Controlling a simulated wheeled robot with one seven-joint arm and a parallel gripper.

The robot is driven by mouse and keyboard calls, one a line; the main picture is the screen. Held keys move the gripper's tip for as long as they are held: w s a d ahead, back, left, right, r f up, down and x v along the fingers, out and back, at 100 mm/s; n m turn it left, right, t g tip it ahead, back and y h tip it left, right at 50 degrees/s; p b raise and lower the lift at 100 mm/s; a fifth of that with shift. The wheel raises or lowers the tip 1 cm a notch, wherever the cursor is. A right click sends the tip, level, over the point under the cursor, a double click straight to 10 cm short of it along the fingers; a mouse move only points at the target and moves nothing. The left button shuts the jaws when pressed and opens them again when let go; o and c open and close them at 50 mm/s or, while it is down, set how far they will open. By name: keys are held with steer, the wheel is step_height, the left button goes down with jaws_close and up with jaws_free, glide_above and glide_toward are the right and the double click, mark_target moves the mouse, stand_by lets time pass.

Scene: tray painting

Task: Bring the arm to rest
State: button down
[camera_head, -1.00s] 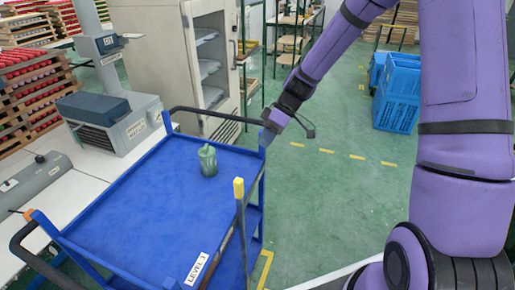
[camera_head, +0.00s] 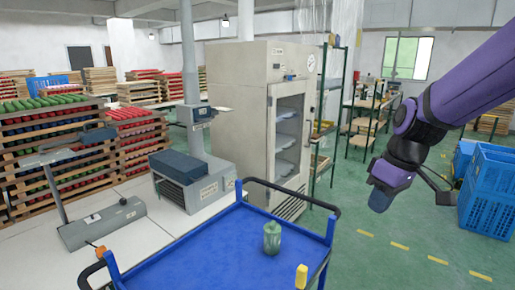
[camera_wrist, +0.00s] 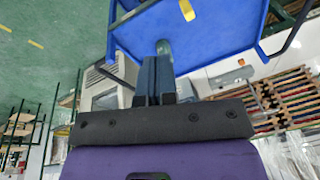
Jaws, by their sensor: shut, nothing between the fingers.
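My purple arm reaches in from the right in the head view. My gripper (camera_head: 380,202) hangs in the air to the right of the blue cart, pointing down. In the wrist view its two dark fingers (camera_wrist: 155,68) are together, with nothing held between them. A green lidded jar (camera_head: 272,238) stands upright on the blue cart (camera_head: 205,255), apart from my gripper. In the wrist view a small grey-green shape, probably this jar (camera_wrist: 163,46), shows just beyond the fingertips.
A tall cabinet (camera_head: 240,100) and a shelf rack (camera_head: 325,115) stand behind. Blue crates (camera_head: 490,190) are stacked at right. Open green floor (camera_head: 400,262) lies below my gripper.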

steer(key=s+d+r+m+t+h, duration=0.1)
steer(key=s+d+r+m+t, duration=0.1)
steer(key=s, duration=0.6)
steer(key=s+d+r+m+t+h, duration=0.1)
steer(key=s+d+r+m+t, duration=0.1)
steer(key=s+r+m, duration=0.3)
steer(key=s+d+r, duration=0.1)
steer(key=s+r, duration=0.1)
steer(key=s, duration=0.1)
steer(key=shift+s+r, duration=0.2)
steer(key=shift+s, duration=0.1)
